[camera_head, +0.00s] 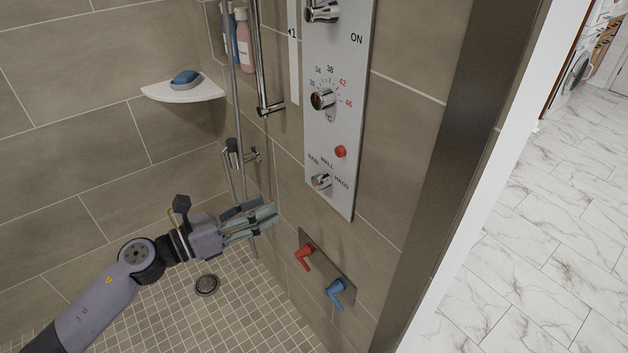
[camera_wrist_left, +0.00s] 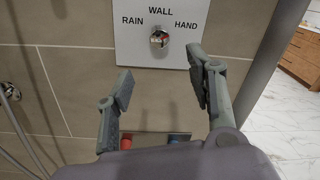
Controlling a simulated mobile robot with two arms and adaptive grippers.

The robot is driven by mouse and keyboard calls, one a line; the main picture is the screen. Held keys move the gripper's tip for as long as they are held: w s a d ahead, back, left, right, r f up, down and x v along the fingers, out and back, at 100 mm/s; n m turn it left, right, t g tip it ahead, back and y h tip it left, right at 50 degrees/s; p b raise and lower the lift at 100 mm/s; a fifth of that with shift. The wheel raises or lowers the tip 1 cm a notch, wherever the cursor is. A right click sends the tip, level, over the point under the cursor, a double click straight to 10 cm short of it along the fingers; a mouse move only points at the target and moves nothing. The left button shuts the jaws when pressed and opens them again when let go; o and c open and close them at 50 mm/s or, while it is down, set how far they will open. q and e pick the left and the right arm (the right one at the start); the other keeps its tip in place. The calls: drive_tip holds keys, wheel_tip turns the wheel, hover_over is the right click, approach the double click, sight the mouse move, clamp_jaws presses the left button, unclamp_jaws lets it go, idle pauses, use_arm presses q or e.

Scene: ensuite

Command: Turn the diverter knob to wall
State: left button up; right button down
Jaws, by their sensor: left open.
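The chrome diverter knob (camera_head: 321,181) is at the bottom of the grey shower panel (camera_head: 334,120), with the labels RAIN, WALL and HAND around it. It also shows in the left wrist view (camera_wrist_left: 159,40), with WALL above it, RAIN to the left and HAND to the right. I cannot tell which label it points at. My left gripper (camera_head: 274,214) is left of and below the knob in the head view, apart from it. In the left wrist view its two fingers (camera_wrist_left: 160,80) are spread and empty, with the knob beyond and above the gap. My right gripper is not in view.
Above the diverter are a red button (camera_head: 340,151) and a temperature knob (camera_head: 323,99). Red (camera_head: 305,256) and blue (camera_head: 337,292) lever handles sit below the panel. A hand-shower rail (camera_head: 259,60) stands to the left. A corner shelf (camera_head: 184,92) holds a blue soap.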

sight(315, 184)
use_arm(q)
drive_tip(key=p+x, duration=0.2)
drive_tip(key=x, duration=1)
drive_tip(key=shift+w+d, duration=0.2)
drive_tip(key=shift+d, duration=0.05)
drive_tip(key=shift+c, duration=0.5)
drive_tip(key=c, duration=1.1)
